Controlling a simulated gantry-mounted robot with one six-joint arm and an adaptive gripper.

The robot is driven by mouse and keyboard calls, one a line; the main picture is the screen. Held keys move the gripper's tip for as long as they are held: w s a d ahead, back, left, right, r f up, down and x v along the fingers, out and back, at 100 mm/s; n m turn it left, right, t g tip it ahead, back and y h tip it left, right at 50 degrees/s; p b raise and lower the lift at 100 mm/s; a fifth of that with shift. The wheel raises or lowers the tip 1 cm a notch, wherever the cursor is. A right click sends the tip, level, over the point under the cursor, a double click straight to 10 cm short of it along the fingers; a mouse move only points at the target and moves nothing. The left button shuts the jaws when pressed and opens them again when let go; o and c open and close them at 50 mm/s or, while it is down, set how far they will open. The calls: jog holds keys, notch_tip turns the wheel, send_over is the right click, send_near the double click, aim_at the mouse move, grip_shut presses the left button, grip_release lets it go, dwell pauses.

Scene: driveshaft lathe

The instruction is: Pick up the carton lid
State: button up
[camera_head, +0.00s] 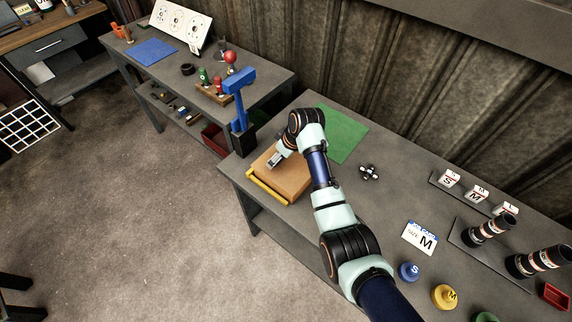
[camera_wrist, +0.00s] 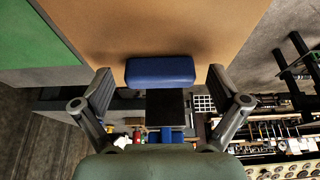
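The carton lid (camera_head: 291,184) appears as a flat orange-brown panel near the left end of the near workbench. I cannot tell where the lid ends and any carton below begins. In the wrist view the brown surface (camera_wrist: 160,25) fills the upper middle. My gripper (camera_head: 273,161) is over or beside the far left part of the panel. In the wrist view my gripper (camera_wrist: 160,78) has its two fingers wide apart, with nothing held between them. Whether a fingertip touches the panel cannot be told. My arm covers the panel's right side.
A green mat (camera_head: 342,133) lies behind the panel. Small dark parts (camera_head: 369,172) lie to the right.

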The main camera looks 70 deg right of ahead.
jog(key=c, duration=1)
jog(key=shift+o, duration=0.2)
notch_tip(320, 180, up, 20)
jog(key=p, duration=0.3)
